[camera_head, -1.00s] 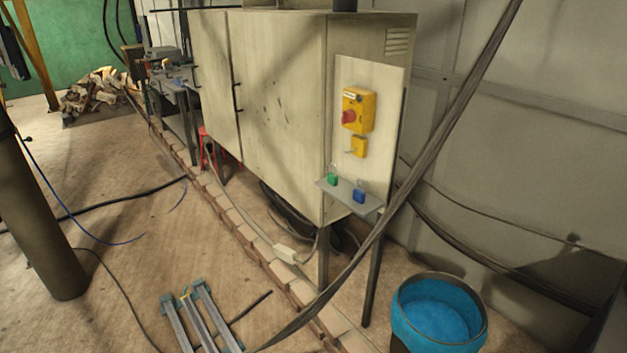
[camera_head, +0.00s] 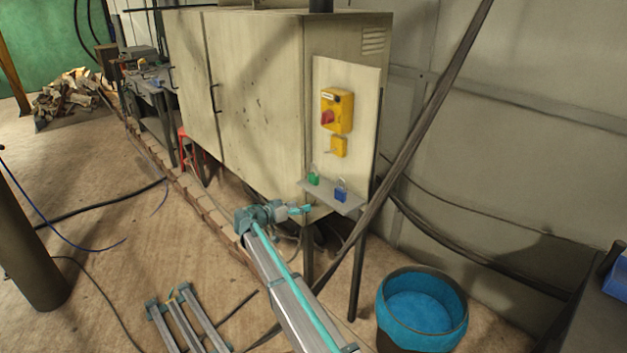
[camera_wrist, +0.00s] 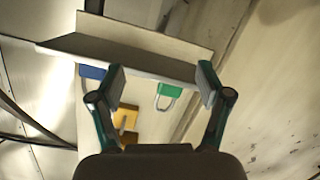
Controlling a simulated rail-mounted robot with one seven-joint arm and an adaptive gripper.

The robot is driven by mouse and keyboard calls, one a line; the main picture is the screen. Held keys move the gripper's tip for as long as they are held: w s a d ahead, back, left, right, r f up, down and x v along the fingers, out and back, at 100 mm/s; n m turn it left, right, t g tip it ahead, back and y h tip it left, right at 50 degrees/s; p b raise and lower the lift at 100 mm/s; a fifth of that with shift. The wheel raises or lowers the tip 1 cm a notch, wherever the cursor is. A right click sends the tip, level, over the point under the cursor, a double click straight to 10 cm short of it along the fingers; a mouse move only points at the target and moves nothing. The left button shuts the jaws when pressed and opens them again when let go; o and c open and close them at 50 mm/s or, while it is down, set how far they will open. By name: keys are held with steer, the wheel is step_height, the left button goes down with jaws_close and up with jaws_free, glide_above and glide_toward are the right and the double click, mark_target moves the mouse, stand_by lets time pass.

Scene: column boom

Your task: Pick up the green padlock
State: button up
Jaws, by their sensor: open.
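The green padlock (camera_head: 313,180) stands on a small grey shelf (camera_head: 336,201) on the side of the cabinet, left of a blue padlock (camera_head: 341,194). In the wrist view the green padlock (camera_wrist: 169,90) hangs upside down in the picture, against the shelf (camera_wrist: 125,57), and shows between the two fingers. My gripper (camera_head: 303,210) is just below and left of the shelf in the head view. In the wrist view my gripper (camera_wrist: 161,84) is open, with nothing held. The blue padlock (camera_wrist: 93,71) is partly hidden beside the left finger.
A yellow switch box (camera_head: 337,111) with a red knob and a smaller yellow box (camera_head: 338,147) sit above the shelf. A dark diagonal beam (camera_head: 409,142) passes right of the shelf. A blue-lined bucket (camera_head: 421,311) stands on the floor. The beige cabinet (camera_head: 259,90) rises behind.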

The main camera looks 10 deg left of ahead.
mark_target(311, 175)
steer(key=w+a+r+m+t+h, duration=0.1)
steer(key=w+a+r+m+t, duration=0.15)
steer(key=r, duration=0.45)
steer(key=shift+m+g, duration=0.25)
steer(key=shift+m, duration=0.3)
steer(key=x, duration=0.2)
steer(key=p+x, duration=0.1)
steer(key=x, duration=0.2)
steer(key=shift+w+r+p, duration=0.25)
steer(key=shift+w+p, duration=0.1)
steer(key=shift+p, duration=0.05)
steer(key=shift+h, duration=0.3)
steer(key=p+x, duration=0.2)
steer(key=x, duration=0.2)
steer(key=shift+w+d+p, duration=0.15)
steer(key=shift+w+p, duration=0.15)
steer(key=shift+p, duration=0.05)
steer(key=shift+w+d, duration=0.15)
steer(key=shift+d, duration=0.05)
steer(key=c, duration=1.4)
steer(key=shift+o, duration=0.2)
